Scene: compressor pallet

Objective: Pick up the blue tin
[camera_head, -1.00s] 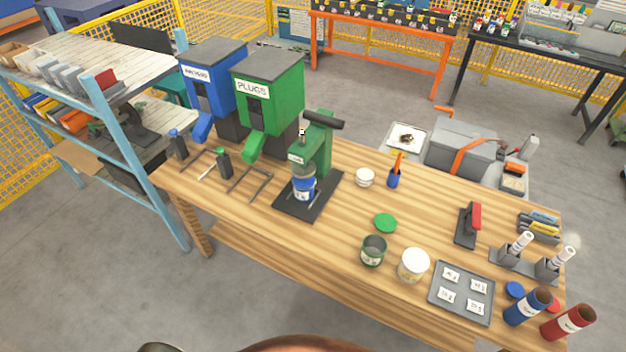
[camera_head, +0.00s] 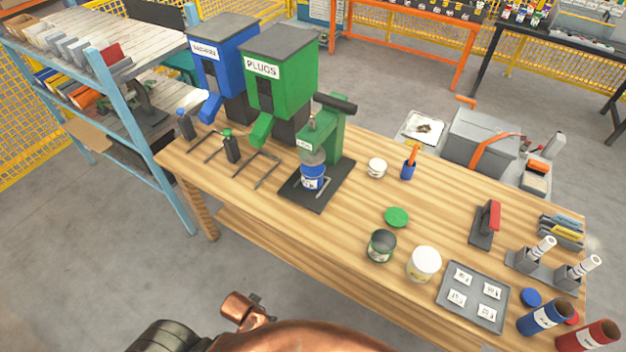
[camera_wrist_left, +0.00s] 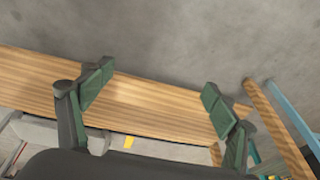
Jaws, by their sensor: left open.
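The blue tin (camera_head: 312,177) stands upright on the dark base of the green press (camera_head: 331,140), under its ram, in the head view. It has a white label. My left gripper (camera_wrist_left: 155,95) shows in the left wrist view with its two green-padded fingers wide apart and nothing between them. It is away from the tin, over the grey floor and the edge of the wooden bench. The tin does not show in the left wrist view. The head view shows copper-coloured parts of my arm at the bottom, but no gripper fingers. My right gripper is not seen.
The wooden bench (camera_head: 340,225) holds the green plugs dispenser (camera_head: 281,75) and a blue dispenser (camera_head: 223,65) behind and left of the press. A dark green open tin (camera_head: 381,246), a white tub (camera_head: 424,264) and a grey tray (camera_head: 473,296) stand to the right. Wire stands (camera_head: 256,168) lie left of the press.

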